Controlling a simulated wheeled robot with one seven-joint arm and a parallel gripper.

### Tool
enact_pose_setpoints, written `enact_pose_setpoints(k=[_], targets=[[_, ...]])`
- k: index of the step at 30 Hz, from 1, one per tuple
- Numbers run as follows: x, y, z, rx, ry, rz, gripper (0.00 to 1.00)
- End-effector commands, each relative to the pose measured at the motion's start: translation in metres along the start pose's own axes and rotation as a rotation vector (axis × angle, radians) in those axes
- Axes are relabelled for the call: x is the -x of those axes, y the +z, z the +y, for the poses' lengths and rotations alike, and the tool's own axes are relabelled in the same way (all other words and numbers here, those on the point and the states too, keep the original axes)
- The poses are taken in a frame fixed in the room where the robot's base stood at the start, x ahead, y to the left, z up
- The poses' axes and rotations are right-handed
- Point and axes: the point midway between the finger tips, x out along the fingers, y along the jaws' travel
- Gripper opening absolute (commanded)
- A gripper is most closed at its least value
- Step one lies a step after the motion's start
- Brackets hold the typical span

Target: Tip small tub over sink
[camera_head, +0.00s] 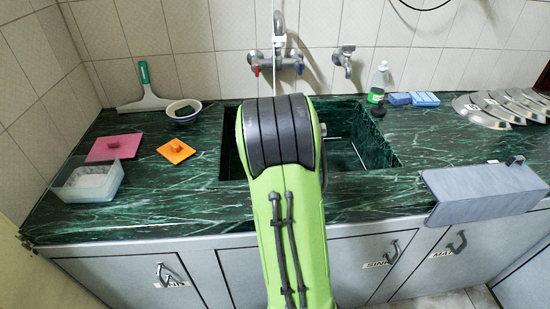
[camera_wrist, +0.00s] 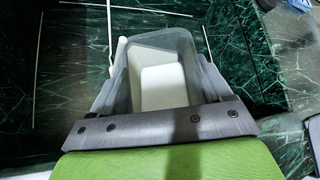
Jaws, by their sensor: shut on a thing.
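In the wrist view a small tub (camera_wrist: 164,52) with translucent walls and a pale, whitish inside sits between the fingers of my gripper (camera_wrist: 160,75). My gripper is shut on it. Dark green marble of the sink (camera_wrist: 75,75) shows around and below the tub. In the head view the sink (camera_head: 375,140) is a green marble basin set in the counter, and my green arm reaches over its left part. My gripper and the held tub are hidden behind the arm there. I cannot tell how far the tub is tilted or what is in it.
Taps (camera_head: 275,58) are on the wall. A bottle (camera_head: 378,82), sponges (camera_head: 412,98) and metal lids (camera_head: 497,108) are to the right.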

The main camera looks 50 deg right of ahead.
Motion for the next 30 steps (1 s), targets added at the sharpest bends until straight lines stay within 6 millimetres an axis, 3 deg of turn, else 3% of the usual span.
enact_pose_setpoints(k=[30], targets=[[-0.012, -0.003, 0.017, 0.091, -0.037, 0.054, 0.43]])
